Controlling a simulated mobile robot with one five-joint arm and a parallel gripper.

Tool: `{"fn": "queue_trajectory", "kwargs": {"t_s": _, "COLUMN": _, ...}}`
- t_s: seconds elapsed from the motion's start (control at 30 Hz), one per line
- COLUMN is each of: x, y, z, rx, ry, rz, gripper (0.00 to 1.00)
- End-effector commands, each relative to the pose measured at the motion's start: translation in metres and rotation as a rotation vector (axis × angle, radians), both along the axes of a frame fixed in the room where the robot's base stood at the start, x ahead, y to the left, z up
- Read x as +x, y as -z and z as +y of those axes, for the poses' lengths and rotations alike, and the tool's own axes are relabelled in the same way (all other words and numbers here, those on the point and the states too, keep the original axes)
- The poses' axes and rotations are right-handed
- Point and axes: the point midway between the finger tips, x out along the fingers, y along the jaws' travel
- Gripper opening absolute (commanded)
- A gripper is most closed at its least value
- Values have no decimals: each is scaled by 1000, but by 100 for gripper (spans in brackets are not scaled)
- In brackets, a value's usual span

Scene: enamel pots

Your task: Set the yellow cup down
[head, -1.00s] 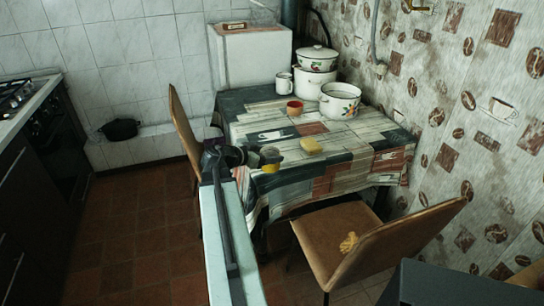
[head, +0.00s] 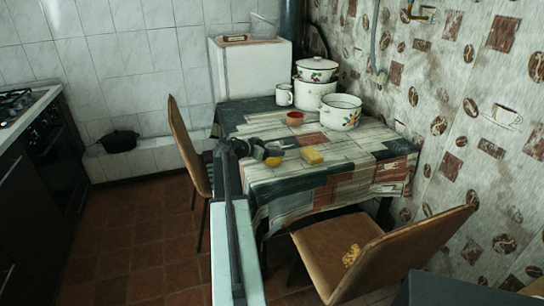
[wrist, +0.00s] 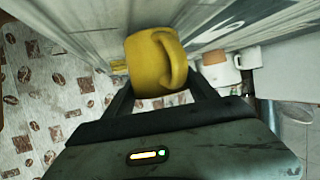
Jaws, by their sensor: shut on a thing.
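The yellow cup (head: 273,161) shows small in the head view, at the near left part of the table (head: 262,182). In the wrist view the yellow cup (wrist: 148,65) fills the space between the fingers, its handle to the right. My gripper (head: 264,153) is shut on it; in the wrist view my gripper (wrist: 158,92) has a dark finger on each side of the cup. The cup is close to the tabletop, but I cannot tell whether its base touches it.
A yellow sponge (head: 312,156) lies right of the cup. A red cup (head: 295,118), a white mug (head: 284,95), an open pot (head: 340,111) and stacked lidded pots (head: 316,72) stand farther back. Chairs stand at the left (head: 188,145) and front (head: 375,255).

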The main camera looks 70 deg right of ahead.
Motion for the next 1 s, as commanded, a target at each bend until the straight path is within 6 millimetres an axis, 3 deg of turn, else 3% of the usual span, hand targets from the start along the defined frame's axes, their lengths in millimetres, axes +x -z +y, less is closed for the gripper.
{"fn": "queue_trajectory", "kwargs": {"t_s": 0.03, "x": 0, "y": 12, "z": 0, "rx": -1, "ry": 0, "rz": 0, "gripper": 14}}
{"fn": "queue_trajectory", "kwargs": {"t_s": 0.37, "x": 1, "y": 11, "z": 0, "rx": -1, "ry": -1, "rz": 1, "gripper": 14}}
{"fn": "queue_trajectory", "kwargs": {"t_s": 0.4, "x": 1, "y": 10, "z": 0, "rx": 0, "ry": -1, "rz": 0, "gripper": 72}}
{"fn": "queue_trajectory", "kwargs": {"t_s": 0.47, "x": 1, "y": 10, "z": 0, "rx": 0, "ry": -1, "rz": 0, "gripper": 88}}
{"fn": "queue_trajectory", "kwargs": {"t_s": 0.83, "x": 1, "y": 3, "z": 1, "rx": 0, "ry": -1, "rz": 0, "gripper": 88}}
{"fn": "queue_trajectory", "kwargs": {"t_s": 1.0, "x": 16, "y": -11, "z": 29, "rx": 0, "ry": -4, "rz": 0, "gripper": 88}}
